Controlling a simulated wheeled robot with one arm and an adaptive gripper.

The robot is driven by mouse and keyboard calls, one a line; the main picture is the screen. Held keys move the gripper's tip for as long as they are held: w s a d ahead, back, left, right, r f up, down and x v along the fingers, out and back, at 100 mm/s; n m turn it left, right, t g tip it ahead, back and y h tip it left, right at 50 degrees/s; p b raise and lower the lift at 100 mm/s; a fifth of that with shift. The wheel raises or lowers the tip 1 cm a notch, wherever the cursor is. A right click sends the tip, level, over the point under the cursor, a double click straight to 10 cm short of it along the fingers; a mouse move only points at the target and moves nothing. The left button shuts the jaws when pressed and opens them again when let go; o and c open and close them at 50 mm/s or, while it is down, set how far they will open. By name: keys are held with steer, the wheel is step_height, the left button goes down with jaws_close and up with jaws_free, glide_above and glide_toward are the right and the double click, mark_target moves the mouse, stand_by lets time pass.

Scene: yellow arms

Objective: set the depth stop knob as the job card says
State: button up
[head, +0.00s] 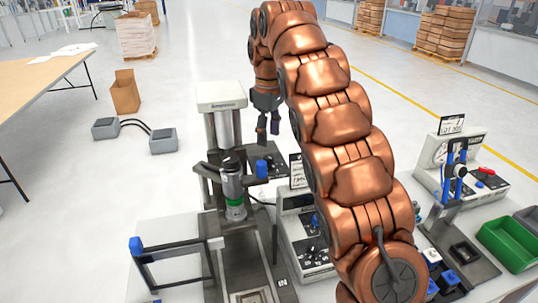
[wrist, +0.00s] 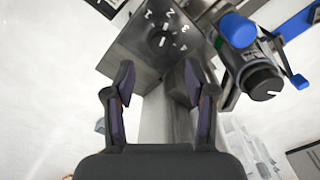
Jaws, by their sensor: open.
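A dark box with a numbered dial (wrist: 164,40) shows at the top of the wrist view. Its numbers run around a small dark knob with a white mark; I cannot tell surely which number it points to. I cannot tell whether this is the depth stop knob. My gripper (wrist: 164,100) is open and empty, its fingers apart below the dial and not touching it. In the head view my gripper (head: 268,128) hangs above the dark box (head: 265,160) beside the press column. A small card (head: 297,171) stands right of it, too small to read and partly behind my arm.
A press with a grey-green cylinder (head: 232,190) and blue-ended handle stands left of my gripper. A control box with knobs (head: 312,250) is partly hidden by my arm. A second station (head: 462,165) and green bin (head: 508,243) are at right. A black knob (wrist: 264,84) shows right of my fingers.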

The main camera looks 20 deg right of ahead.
mark_target(269, 156)
steer(key=shift+s+f+b, duration=0.1)
steer(key=shift+f+b, duration=0.2)
steer(key=shift+f, duration=0.6)
steer(key=shift+f+p, duration=1.05)
steer(key=shift+f, duration=1.6)
jaws_close()
